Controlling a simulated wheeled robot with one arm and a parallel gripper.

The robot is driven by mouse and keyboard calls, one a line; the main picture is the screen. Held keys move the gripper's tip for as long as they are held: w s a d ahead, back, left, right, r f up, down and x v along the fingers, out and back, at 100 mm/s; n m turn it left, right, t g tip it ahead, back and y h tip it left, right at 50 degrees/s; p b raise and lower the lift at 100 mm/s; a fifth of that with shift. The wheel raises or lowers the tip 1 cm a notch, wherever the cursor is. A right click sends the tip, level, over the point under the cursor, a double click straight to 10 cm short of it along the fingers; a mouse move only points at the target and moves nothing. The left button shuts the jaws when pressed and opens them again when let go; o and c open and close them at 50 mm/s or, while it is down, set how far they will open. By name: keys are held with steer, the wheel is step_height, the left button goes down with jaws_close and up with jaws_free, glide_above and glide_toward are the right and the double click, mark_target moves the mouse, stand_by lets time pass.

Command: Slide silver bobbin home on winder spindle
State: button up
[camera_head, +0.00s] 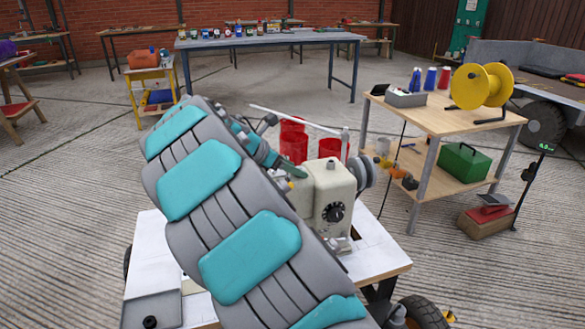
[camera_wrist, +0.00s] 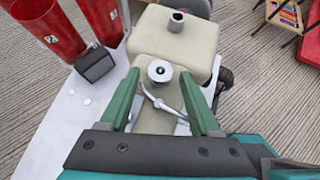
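The cream winder (camera_head: 330,193) stands on a white-topped table, with a black dial on its front and a grey wheel at its right. It also shows in the wrist view (camera_wrist: 190,42), with a short grey post (camera_wrist: 176,20) on top. A small round silver piece with a dark centre (camera_wrist: 160,71) sits on the winder's near part; I cannot tell whether it is the bobbin or the spindle end. My gripper (camera_wrist: 158,75) is open, with green fingers either side of this piece and visible gaps. In the head view my gripper (camera_head: 294,172) is at the winder's left, partly hidden by my arm.
Red cylinders (camera_head: 293,139) stand behind the winder, also in the wrist view (camera_wrist: 48,27). A dark block (camera_wrist: 95,64) is beside them. A thin rod (camera_head: 295,119) spans above. The wooden cart (camera_head: 440,118) with a yellow reel (camera_head: 482,85) stands at right. The white tabletop (camera_head: 155,255) is partly clear.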

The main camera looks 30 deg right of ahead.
steer(key=shift+o, duration=0.3)
steer(key=shift+a+r, duration=0.25)
steer(key=shift+a, duration=0.05)
steer(key=shift+v, duration=3.5)
